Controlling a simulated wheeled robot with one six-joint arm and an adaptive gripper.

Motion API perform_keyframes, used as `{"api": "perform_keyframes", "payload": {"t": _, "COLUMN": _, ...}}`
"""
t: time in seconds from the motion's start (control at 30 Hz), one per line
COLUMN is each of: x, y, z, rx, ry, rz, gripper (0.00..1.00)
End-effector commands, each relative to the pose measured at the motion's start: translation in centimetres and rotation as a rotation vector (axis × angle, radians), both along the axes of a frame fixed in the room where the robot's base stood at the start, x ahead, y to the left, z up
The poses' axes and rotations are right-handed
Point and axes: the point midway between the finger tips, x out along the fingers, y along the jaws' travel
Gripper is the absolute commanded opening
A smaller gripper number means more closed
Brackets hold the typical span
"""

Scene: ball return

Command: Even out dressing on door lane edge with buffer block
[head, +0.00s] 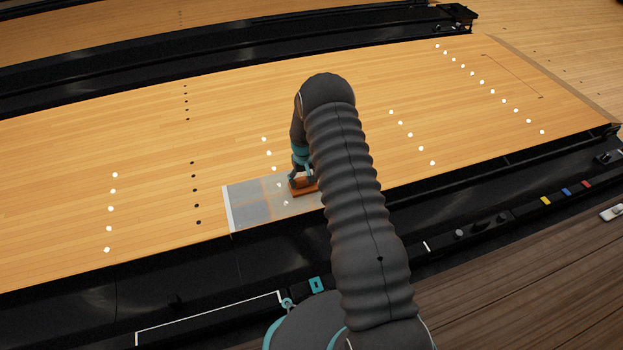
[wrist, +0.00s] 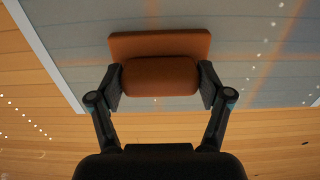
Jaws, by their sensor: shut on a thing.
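My gripper (wrist: 160,88) is shut on an orange-brown buffer block (wrist: 160,45), with one finger on each side of its rounded grip. In the head view the block (head: 304,188) sits on or just above the greyish dressing patch (head: 250,208) at the near edge of the lane. I cannot tell whether it touches. The patch has a white strip along its left end, and in the wrist view it shows as a grey sheet (wrist: 85,50) with faint orange bands. My arm hides the patch's right part in the head view.
The wooden lane (head: 400,100) with white and dark dots spreads around the patch. A black gutter (head: 150,270) runs along its near side. A ledge with small coloured markers (head: 566,192) lies at the right, and a white object (head: 612,212) rests beyond it.

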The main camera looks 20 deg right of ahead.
Motion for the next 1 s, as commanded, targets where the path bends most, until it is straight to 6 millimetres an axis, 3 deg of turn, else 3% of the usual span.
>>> {"api": "perform_keyframes", "payload": {"t": 0.27, "x": -0.1, "y": 1.3, "z": 0.0, "rx": 0.000, "ry": 0.001, "rz": 0.000, "gripper": 0.50}}
{"api": "perform_keyframes", "payload": {"t": 0.73, "x": 0.0, "y": 6.3, "z": 0.2, "rx": 0.000, "ry": -0.001, "rz": 0.002, "gripper": 0.50}}
{"api": "perform_keyframes", "payload": {"t": 1.0, "x": 0.0, "y": 7.5, "z": 0.2, "rx": 0.000, "ry": -0.001, "rz": 0.000, "gripper": 0.50}}
